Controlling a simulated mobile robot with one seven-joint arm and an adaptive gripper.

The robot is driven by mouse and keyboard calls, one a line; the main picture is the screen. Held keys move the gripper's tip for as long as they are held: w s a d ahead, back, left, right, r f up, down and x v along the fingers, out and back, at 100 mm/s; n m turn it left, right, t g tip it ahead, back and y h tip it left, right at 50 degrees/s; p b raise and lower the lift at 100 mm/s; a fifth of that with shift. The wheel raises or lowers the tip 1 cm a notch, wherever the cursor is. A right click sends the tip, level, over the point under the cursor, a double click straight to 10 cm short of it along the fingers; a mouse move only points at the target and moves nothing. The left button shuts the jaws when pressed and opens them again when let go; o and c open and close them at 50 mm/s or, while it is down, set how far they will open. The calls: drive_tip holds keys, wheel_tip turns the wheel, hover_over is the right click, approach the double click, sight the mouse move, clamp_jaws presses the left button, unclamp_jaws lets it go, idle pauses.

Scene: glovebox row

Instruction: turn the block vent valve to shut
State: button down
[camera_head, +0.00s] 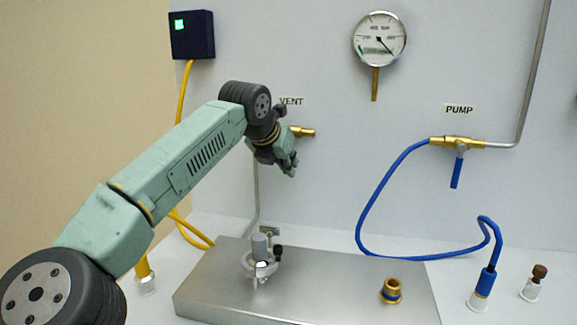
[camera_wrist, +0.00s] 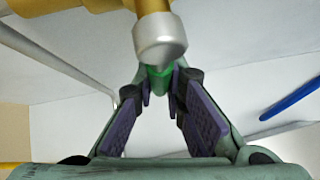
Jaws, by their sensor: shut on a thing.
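The vent valve is on the wall panel under the VENT label (camera_head: 291,101). Its brass end (camera_head: 306,132) sticks out to the right of my wrist; the rest is hidden by my arm. In the wrist view its brass body (camera_wrist: 152,8) and round silver cap (camera_wrist: 160,38) fill the top middle. A green handle (camera_wrist: 158,78) shows below the cap. My gripper (camera_head: 289,168) is at the valve. In the wrist view its purple-padded fingers (camera_wrist: 160,92) close in on either side of the green handle and hold it. The handle's angle cannot be told clearly.
A PUMP valve (camera_head: 458,142) with a blue lever (camera_head: 456,173) pointing down is at right. A blue hose (camera_head: 362,215) loops below it. A gauge (camera_head: 379,39) hangs above. A metal block (camera_head: 330,290) bears a clamp fixture (camera_head: 260,257) and brass port (camera_head: 391,291).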

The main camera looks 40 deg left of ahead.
drive_tip(key=shift+r, duration=0.1)
idle(0.3)
drive_tip(key=c, duration=1.6)
unclamp_jaws()
drive_tip(key=shift+c, duration=0.2)
drive_tip(key=v, duration=0.7)
drive_tip(key=shift+s, duration=0.2)
